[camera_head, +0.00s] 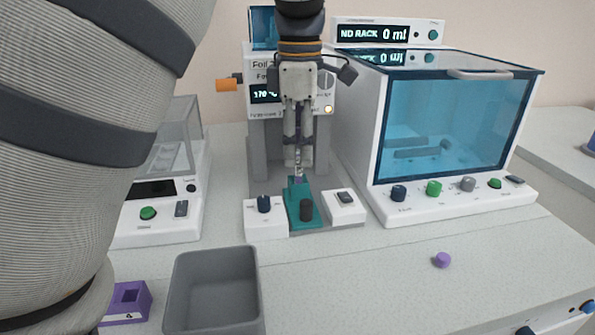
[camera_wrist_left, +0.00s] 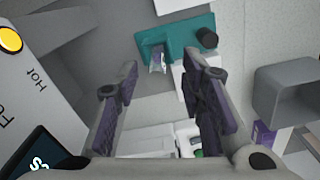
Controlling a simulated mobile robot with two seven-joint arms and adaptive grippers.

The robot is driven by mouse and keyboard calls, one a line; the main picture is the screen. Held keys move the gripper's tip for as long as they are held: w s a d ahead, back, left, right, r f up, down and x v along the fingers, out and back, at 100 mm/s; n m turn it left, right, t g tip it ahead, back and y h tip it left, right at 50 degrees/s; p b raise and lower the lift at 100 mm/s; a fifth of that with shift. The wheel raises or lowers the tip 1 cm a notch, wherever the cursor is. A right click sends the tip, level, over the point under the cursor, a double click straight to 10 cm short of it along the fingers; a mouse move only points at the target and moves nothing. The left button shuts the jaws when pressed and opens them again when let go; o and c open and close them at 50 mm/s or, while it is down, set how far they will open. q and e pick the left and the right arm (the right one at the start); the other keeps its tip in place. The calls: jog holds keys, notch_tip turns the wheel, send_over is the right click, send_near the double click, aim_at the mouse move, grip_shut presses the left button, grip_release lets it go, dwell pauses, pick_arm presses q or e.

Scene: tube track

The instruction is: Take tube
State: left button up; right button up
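A teal holder (camera_head: 299,204) stands on the grey base of the foil machine, with a dark knob (camera_head: 306,210) at its front. A small tube (camera_wrist_left: 157,60) with a pale, shiny top stands in the holder in the left wrist view. In the head view only a small bit of it shows below the fingers. My left gripper (camera_head: 299,163) points down just above the holder. In the left wrist view the left gripper (camera_wrist_left: 160,82) is open, its two fingers wide apart with nothing between them. The tube lies beyond the fingertips. My right gripper is not in view.
The foil machine (camera_head: 265,107) rises behind the gripper. A blue-windowed cabinet (camera_head: 450,125) stands to the right, a small white device (camera_head: 165,215) to the left. A grey bin (camera_head: 212,285) and purple block (camera_head: 128,300) are in front. A purple cap (camera_head: 442,259) lies on clear bench.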

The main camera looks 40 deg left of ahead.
aim_at(298, 172)
pick_arm(q)
notch_tip(298, 172, down, 3)
jog(key=shift+a+r, duration=0.15)
jog(key=shift+r, duration=0.05)
grip_shut()
jog(key=shift+r, duration=0.1)
